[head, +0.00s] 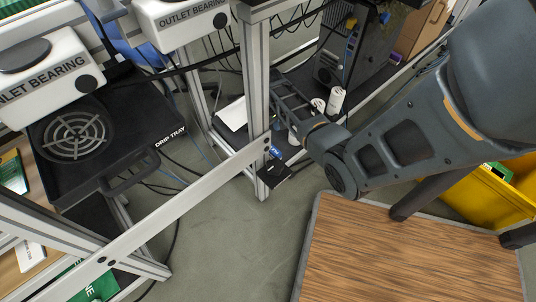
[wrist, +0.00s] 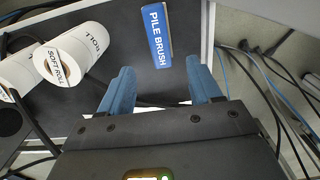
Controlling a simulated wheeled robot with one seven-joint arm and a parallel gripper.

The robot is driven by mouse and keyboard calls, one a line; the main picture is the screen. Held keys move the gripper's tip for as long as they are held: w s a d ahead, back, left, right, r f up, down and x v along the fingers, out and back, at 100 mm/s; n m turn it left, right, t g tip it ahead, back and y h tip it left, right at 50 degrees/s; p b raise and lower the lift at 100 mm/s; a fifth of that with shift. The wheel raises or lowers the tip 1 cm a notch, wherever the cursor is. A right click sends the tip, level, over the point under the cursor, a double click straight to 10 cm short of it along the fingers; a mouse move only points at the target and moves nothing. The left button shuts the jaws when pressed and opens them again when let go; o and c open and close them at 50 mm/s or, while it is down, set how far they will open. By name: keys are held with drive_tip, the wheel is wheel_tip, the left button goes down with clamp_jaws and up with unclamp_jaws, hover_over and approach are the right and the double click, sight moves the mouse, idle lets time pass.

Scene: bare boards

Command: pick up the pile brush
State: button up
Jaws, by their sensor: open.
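The pile brush (wrist: 153,40) shows in the wrist view as a blue block with white lettering. It lies on a dark shelf surface (wrist: 112,25), ahead of my gripper (wrist: 160,78). My gripper has two blue fingers spread wide apart, with nothing between them. The brush is just beyond the fingertips, roughly in line with the gap, and I see no contact. In the head view my arm reaches down to the low shelf behind the frame post.
A soft roll (wrist: 75,54) stands left of the brush, beside another white roll (wrist: 18,72). A pale shelf edge (wrist: 206,35) lies close on the right, with cables (wrist: 265,75) beyond it. A metal frame post (head: 254,80) and a wooden-topped table (head: 400,255) flank my arm.

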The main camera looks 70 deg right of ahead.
wheel_tip(320, 180, down, 5)
drive_tip(key=b, duration=0.3)
drive_tip(key=f+b, duration=0.2)
drive_tip(key=f, duration=0.1)
drive_tip(key=f+b, duration=0.1)
drive_tip(key=f, duration=0.1)
drive_tip(key=shift+s+a, duration=0.2)
drive_tip(key=shift+s, duration=0.15)
drive_tip(key=c, duration=1.1)
wheel_tip(320, 180, up, 10)
drive_tip(key=p, duration=0.5)
